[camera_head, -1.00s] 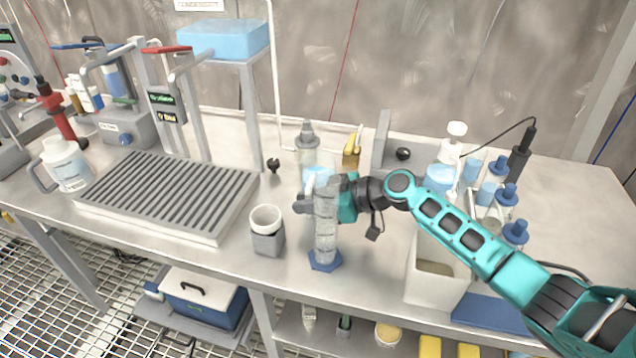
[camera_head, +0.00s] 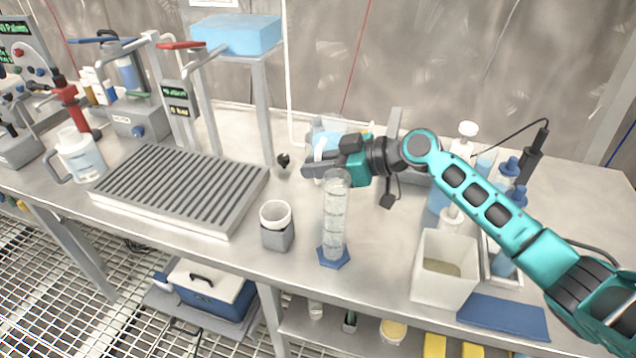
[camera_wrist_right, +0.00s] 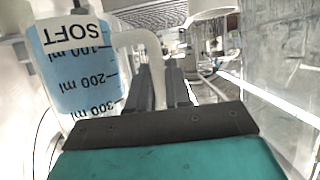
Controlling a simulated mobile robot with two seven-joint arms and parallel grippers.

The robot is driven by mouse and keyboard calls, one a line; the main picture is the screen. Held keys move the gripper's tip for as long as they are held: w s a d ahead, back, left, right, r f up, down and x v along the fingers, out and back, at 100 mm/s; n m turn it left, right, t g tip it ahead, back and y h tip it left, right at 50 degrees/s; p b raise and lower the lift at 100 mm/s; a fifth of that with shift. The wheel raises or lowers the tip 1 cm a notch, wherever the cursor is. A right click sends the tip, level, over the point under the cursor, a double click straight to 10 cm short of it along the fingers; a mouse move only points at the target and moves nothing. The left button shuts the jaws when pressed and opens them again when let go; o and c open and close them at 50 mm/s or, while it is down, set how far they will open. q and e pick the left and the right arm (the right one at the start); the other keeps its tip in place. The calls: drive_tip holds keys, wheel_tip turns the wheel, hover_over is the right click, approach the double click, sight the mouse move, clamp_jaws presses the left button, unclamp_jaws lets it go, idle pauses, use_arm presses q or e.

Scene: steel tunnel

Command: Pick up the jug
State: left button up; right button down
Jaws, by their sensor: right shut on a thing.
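The jug (camera_wrist_right: 85,75) is clear, with light-blue contents, volume marks and a "SOFT" label; it fills the left of the right wrist view. Its white handle reaches in between the fingers of my right gripper (camera_wrist_right: 160,82), which is shut on that handle. In the head view the jug (camera_head: 325,126) shows partly behind my right gripper (camera_head: 318,168), held above the bench, with much of it hidden. My left gripper is not in view.
A tall measuring cylinder (camera_head: 335,222) stands upright in front of my right gripper. A small cup in a grey holder (camera_head: 276,234), a ribbed tray (camera_head: 180,187) and another white jug (camera_head: 82,160) stand to the left. A white bin (camera_head: 443,270) stands at the right front.

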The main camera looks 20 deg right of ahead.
wheel_tip(320, 180, up, 11)
drive_tip(key=shift+r, duration=0.3)
idle(1.0)
